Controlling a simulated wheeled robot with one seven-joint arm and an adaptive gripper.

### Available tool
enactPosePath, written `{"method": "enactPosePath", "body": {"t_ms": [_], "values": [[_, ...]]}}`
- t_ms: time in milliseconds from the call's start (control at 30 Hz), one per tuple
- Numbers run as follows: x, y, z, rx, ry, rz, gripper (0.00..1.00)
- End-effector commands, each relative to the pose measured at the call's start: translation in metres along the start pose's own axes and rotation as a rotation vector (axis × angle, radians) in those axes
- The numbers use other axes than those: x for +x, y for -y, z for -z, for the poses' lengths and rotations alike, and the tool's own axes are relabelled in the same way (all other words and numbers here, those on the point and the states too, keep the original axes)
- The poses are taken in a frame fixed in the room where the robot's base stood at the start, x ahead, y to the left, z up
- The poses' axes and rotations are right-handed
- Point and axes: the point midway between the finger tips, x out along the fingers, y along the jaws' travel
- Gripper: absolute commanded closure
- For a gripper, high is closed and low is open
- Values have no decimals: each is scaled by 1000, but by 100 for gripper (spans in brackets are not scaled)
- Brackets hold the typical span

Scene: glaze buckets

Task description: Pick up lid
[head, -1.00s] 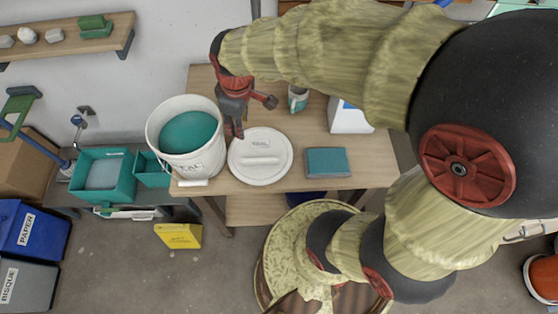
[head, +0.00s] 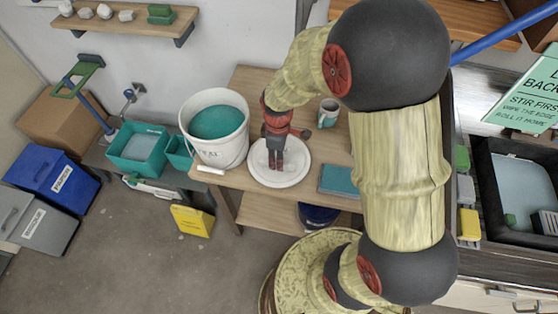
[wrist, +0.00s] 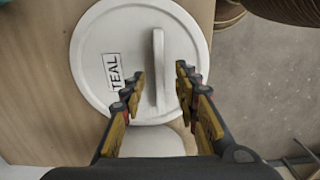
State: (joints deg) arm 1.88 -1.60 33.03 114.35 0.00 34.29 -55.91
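The white round lid (head: 292,176) lies flat on the wooden table, to the right of the white bucket. In the wrist view the lid (wrist: 95,45) shows a raised bar handle (wrist: 158,60) and a label reading TEAL. My gripper (head: 275,166) is over the lid, pointing down. In the wrist view my gripper (wrist: 160,82) is open, with one finger on each side of the handle and a gap to both. The white bucket (head: 232,150) is open and holds teal glaze (head: 216,121).
A teal block-like item (head: 337,180) lies on the table to the right of the lid. A mug (head: 328,112) stands behind it. The wooden table (head: 240,180) has its front edge close to the lid. A sink (head: 520,185) is at the right.

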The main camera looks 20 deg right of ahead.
Motion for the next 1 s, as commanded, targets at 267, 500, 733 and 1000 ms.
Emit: {"method": "enactPosePath", "body": {"t_ms": [267,500,733,1000], "values": [[20,0,0,0,-1,-1,69],[20,0,0,0,-1,-1,69],[22,0,0,0,-1,-1,69],[25,0,0,1,-1,-1,69]]}}
